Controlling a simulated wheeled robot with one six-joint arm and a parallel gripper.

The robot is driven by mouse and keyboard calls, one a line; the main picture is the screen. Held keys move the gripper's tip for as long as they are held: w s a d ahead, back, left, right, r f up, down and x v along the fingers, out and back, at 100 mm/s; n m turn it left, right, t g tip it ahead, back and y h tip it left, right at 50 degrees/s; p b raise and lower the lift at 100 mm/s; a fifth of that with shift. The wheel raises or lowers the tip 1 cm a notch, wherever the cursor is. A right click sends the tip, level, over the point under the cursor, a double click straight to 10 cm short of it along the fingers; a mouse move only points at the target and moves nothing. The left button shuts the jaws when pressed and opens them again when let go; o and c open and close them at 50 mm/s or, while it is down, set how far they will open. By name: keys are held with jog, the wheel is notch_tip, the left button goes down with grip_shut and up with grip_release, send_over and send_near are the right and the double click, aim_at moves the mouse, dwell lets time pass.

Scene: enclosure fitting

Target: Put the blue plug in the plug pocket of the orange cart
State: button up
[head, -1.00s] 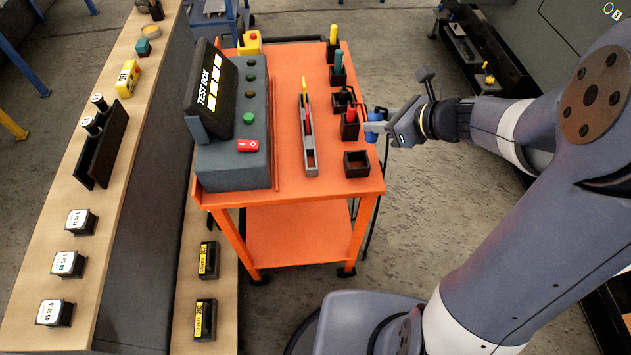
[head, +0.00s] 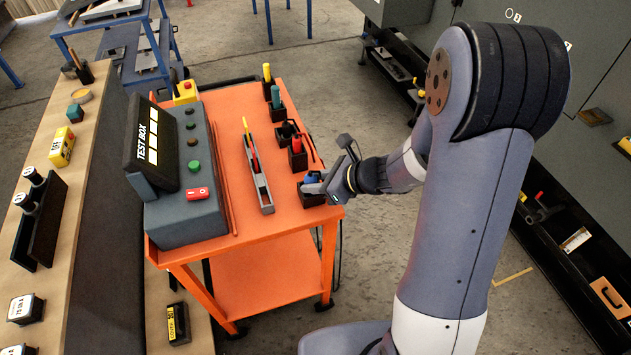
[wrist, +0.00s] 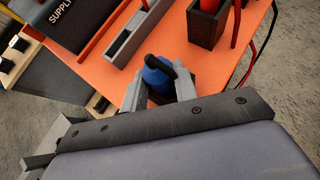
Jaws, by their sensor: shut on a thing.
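The blue plug (head: 309,179) is between the fingers of my gripper (head: 316,186), which is shut on it. In the wrist view the plug (wrist: 156,74) shows its blue body and black top between the two grey fingers. The plug pocket (head: 312,199), a small black open box, is at the near right corner of the orange cart (head: 270,222). The plug is at the pocket's mouth and looks upright. My fingers hide part of the pocket, so I cannot tell how deep the plug sits.
A red plug (head: 297,145) stands in a black holder just behind the pocket. A grey slotted rail (head: 260,180) lies to the left. The test box (head: 185,190) fills the cart's left side. Green (head: 275,97) and yellow (head: 267,73) pieces stand farther back.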

jog(key=shift+f, duration=0.2)
jog(key=o, duration=1)
jog(key=shift+r, duration=0.1)
jog(key=shift+o, duration=0.2)
jog(key=shift+r, duration=0.15)
jog(key=shift+d+r, duration=0.15)
jog(key=p+v, duration=0.1)
jog(key=v, duration=1)
jog(key=shift+s+d, duration=0.2)
jog(key=shift+s, duration=0.05)
jog(key=shift+r, duration=0.1)
